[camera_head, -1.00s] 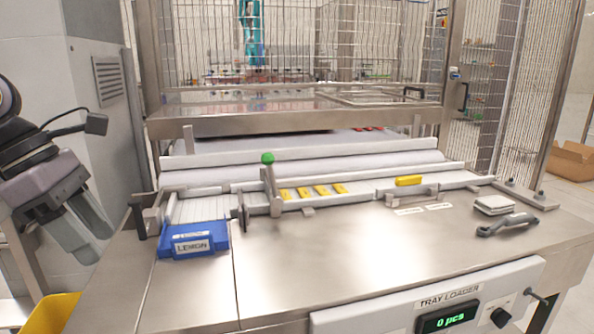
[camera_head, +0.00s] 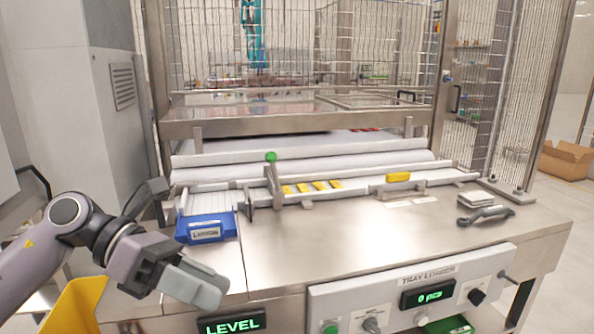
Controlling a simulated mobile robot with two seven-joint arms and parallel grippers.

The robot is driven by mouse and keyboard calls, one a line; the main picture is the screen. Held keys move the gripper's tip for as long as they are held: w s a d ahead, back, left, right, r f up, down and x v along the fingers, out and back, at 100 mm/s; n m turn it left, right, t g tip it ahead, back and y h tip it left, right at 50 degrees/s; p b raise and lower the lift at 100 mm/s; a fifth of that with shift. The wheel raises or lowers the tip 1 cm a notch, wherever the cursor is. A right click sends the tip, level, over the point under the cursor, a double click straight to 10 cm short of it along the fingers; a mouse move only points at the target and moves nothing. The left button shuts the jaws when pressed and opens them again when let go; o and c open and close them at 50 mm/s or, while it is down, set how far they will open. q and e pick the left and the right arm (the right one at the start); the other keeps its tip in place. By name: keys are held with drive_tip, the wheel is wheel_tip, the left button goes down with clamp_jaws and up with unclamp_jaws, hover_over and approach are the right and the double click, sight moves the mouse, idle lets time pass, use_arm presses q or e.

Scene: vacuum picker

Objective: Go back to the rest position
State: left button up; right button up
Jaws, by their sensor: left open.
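My left gripper (camera_head: 193,284) is in the lower left of the head view, in front of the machine's front edge. It is open, with nothing seen between its fingers. It hangs apart from the blue lemon-labelled box (camera_head: 207,228), which sits on the left of the steel worktop (camera_head: 320,238). My right gripper does not show.
A lever with a green knob (camera_head: 271,157) stands behind the worktop, near several yellow packs in a track. A grey handled tool (camera_head: 485,214) lies at the right. A yellow bin (camera_head: 76,306) is close to my left arm.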

use_arm(q)
drive_tip(key=d+r+n+t+h+p, duration=0.1)
drive_tip(key=d+n+h+p, duration=0.1)
drive_tip(key=d+n+h, duration=0.3)
drive_tip(key=w+a+f+n+t+y+p, duration=0.15)
drive_tip(key=a+f+n+t+y, duration=0.35)
drive_tip(key=n+t, duration=0.75)
drive_tip(key=w+a+f+n+t+y+p, duration=0.2)
drive_tip(key=f+n+t, duration=0.5)
drive_tip(key=n, duration=1.1)
drive_tip(key=s+a+f+n+g+y, duration=0.2)
drive_tip(key=s+f+n+y, duration=0.1)
drive_tip(key=s+f+n, duration=0.1)
drive_tip(key=s+a+f+n+g+y+p, duration=0.1)
drive_tip(key=s+a+f+n+g+y, duration=0.1)
drive_tip(key=s+f, duration=0.5)
drive_tip(key=s+a+f+n+g+y+p, duration=0.1)
drive_tip(key=s+f+n+g+y, duration=0.3)
drive_tip(key=f, duration=0.4)
drive_tip(key=shift+s+a+f+n, duration=0.25)
drive_tip(key=shift+s+a+n, duration=0.6)
drive_tip(key=shift+n, duration=0.1)
